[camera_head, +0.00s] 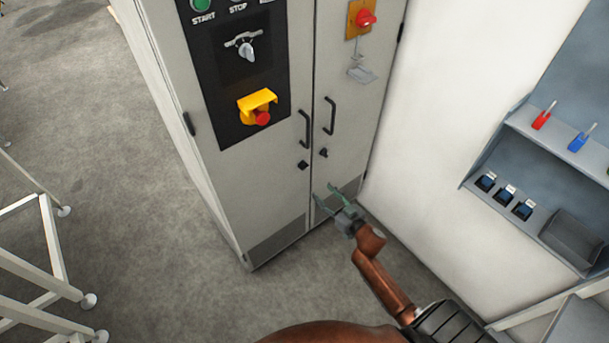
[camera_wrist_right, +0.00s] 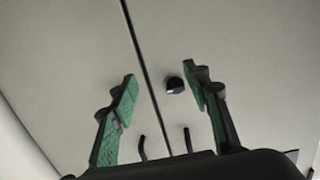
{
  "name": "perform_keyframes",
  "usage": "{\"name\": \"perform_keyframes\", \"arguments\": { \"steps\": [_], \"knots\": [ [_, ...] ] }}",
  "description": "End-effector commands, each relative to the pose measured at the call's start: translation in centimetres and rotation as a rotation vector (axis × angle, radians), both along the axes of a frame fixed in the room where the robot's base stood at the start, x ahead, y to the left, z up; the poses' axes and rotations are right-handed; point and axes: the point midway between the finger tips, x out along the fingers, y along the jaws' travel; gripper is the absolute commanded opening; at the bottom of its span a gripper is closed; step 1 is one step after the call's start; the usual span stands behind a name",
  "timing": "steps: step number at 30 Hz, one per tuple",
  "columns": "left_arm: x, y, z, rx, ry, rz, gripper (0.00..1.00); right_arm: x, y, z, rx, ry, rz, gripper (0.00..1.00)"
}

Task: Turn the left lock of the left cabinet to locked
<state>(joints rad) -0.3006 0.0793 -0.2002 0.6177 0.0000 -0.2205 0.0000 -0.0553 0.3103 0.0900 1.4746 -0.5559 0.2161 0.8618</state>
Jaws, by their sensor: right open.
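The grey left cabinet (camera_head: 274,190) has two narrow doors with a seam between them. The left lock (camera_head: 303,165) is a small black knob below the left door's handle. The right lock (camera_head: 323,153) sits across the seam. My right gripper (camera_head: 325,194) is open and empty, low in front of the right door and below the locks. In the right wrist view, one black lock (camera_wrist_right: 174,86) shows between the spread green fingers, nearer the right finger, with the handles at the bottom. This view looks upside down, so it is probably the left lock. Its setting is too small to read.
Two black handles (camera_head: 304,128) (camera_head: 330,116) stick out above the locks. A yellow-guarded red button (camera_head: 260,112) and rotary switch (camera_head: 243,45) are higher on the left door. A white wall and a shelf (camera_head: 540,235) stand at right.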

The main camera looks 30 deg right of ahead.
Motion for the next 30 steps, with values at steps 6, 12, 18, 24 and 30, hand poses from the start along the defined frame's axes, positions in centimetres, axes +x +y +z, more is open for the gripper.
{"name": "perform_keyframes", "arguments": {
  "steps": [6,12,18,24,30],
  "knots": [
    [-0.5,0.0,-1.1,0.000,0.009,0.000,0.00,2.1,1.0,5.0,0.004,-0.101,0.047,0.44],
    [-0.8,0.0,-1.8,0.000,0.012,0.000,0.00,5.0,1.3,5.1,0.003,-0.103,0.049,0.44],
    [-0.7,0.2,-2.4,0.002,0.018,0.002,0.00,7.8,1.4,5.0,0.004,-0.099,0.046,0.44],
    [0.5,-0.1,-2.4,0.001,0.014,0.007,0.00,9.2,1.5,5.0,0.005,-0.099,0.046,0.44],
    [0.6,-0.2,-2.3,0.000,0.016,0.007,0.00,9.3,1.6,5.1,0.005,-0.099,0.046,0.44]
  ]
}}
